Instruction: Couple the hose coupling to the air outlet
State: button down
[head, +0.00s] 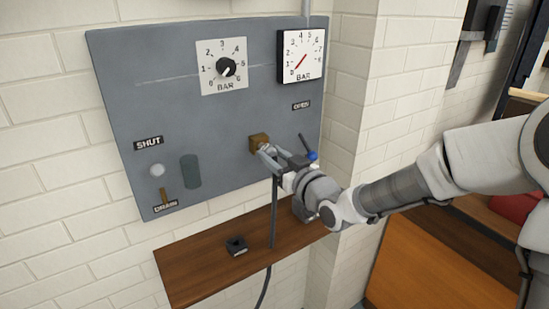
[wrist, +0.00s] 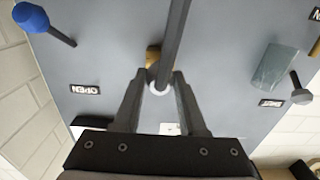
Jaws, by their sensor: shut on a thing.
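The air outlet (head: 258,142) is a small brass block on the grey panel, and it shows partly in the wrist view (wrist: 153,53) behind the hose. My gripper (head: 267,153) is at the outlet, its fingers pointing at the panel.
A blue-handled lever (head: 312,155) sits right of the gripper below the OPEN label. The gauge (head: 301,56) needle points low left; a regulator dial (head: 222,66) is beside it. A wooden shelf (head: 200,267) below carries a small dark block (head: 236,246). A green-grey cylinder (head: 190,172) is left.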

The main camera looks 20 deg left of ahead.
jog(key=shift+w+a+b, duration=0.3)
jog(key=shift+w+a, duration=0.05)
jog(key=shift+a, duration=0.1)
jog(key=shift+c, duration=1.9)
grip_release()
jog(key=v, duration=1.7)
jog(key=shift+b, duration=0.4)
jog(key=shift+s+d, duration=0.1)
jog(key=shift+s, duration=0.05)
